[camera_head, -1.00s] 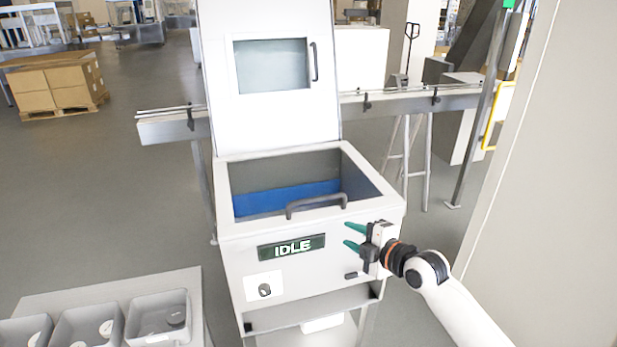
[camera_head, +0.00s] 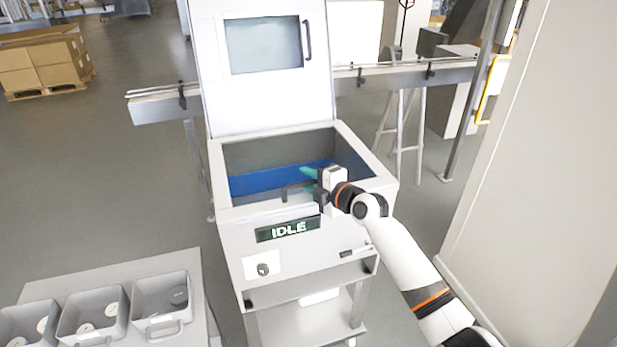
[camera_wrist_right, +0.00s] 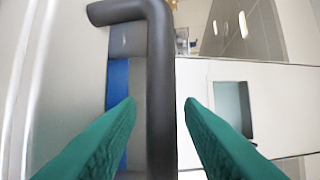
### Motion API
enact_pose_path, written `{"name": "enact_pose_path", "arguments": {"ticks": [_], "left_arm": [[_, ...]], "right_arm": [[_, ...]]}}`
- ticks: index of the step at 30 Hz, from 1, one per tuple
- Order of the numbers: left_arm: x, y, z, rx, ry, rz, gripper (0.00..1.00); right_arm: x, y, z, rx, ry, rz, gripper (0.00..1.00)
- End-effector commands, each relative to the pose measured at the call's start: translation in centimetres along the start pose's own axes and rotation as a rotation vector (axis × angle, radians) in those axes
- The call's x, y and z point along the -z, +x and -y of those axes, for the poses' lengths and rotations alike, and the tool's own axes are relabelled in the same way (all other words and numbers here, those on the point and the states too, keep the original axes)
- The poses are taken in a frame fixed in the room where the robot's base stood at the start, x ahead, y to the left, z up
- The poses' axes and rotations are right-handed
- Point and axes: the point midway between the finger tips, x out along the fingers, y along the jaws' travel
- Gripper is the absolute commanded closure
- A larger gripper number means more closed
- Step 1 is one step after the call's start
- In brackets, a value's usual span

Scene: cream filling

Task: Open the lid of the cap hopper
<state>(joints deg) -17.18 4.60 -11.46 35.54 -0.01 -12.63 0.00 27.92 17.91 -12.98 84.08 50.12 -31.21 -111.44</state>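The cap hopper (camera_head: 231,220) is a white box with an "IDLE" display on its front. A dark bar handle (camera_head: 285,192) is at its front top edge; I cannot tell whether a clear lid covers the top, through which blue shows inside. A tall white panel with a window stands upright behind. My right gripper (camera_head: 307,181) is at the right part of this handle. In the right wrist view, the handle (camera_wrist_right: 160,75) passes between the open green fingers (camera_wrist_right: 160,103), with a small gap visible on each side. My left gripper is not in view.
Grey bins (camera_head: 137,309) holding round pieces sit on a table at the lower left. A conveyor rail (camera_head: 156,112) runs behind the hopper. A large pale cabinet wall (camera_head: 540,160) stands close on the right. Floor is clear at the left.

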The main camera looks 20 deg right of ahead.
Motion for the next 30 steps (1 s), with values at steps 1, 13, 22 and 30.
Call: {"name": "enact_pose_path", "arguments": {"ticks": [1,13,22,30], "left_arm": [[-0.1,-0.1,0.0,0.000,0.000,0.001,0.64],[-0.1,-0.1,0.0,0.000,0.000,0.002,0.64],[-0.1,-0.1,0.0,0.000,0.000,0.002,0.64],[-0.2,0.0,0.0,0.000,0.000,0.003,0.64]], "right_arm": [[-0.1,0.2,0.0,0.000,0.000,0.001,0.66],[-0.1,0.4,-0.1,0.000,0.000,0.001,0.82],[0.0,0.4,-0.1,-0.001,0.000,0.000,1.00],[0.2,1.0,1.4,-0.021,0.009,0.000,1.00]]}}
